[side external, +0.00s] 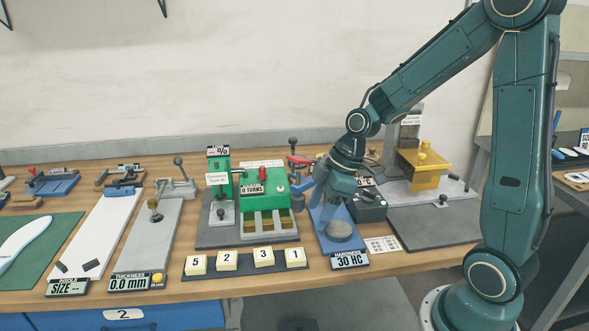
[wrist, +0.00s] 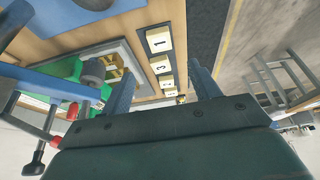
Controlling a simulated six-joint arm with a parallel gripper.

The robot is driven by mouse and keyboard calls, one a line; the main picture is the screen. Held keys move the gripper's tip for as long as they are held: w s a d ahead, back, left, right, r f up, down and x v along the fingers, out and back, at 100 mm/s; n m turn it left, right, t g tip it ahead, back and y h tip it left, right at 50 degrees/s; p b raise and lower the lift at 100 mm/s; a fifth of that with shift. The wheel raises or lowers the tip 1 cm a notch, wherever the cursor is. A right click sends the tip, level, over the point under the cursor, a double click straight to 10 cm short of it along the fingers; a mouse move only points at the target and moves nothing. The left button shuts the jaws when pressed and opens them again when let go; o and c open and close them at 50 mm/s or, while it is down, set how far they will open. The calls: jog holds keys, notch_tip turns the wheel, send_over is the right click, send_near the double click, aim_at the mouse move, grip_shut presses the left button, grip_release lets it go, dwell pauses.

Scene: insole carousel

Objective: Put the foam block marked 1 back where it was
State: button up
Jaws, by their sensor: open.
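The foam block marked 1 (side external: 295,258) is a small cream block at the right end of a row on a dark strip (side external: 240,269) at the front of the bench. It also shows in the wrist view (wrist: 158,40), at the top of the row. My gripper (side external: 328,205) is above and behind the blue hardness tester with the 30 HC display (side external: 348,260), to the right of and higher than the block. In the wrist view its two fingers (wrist: 162,68) are spread apart, with nothing held between them. The fingertips are hard to make out in the side view.
Other foam blocks (side external: 228,260) stand left of block 1 on the strip. A green machine (side external: 265,192) with a grey base stands behind the row. A yellow-topped press (side external: 422,168) is at the right. A white card (side external: 382,244) lies right of the tester.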

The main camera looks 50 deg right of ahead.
jog(key=s+a+r+m+t+h, duration=0.2)
jog(key=s+r+m+h, duration=0.1)
jog(key=s+r+m, duration=0.6)
jog(key=shift+s+a+r, duration=0.35)
jog(key=shift+s+r, duration=1.75)
jog(key=shift+s, duration=1.45)
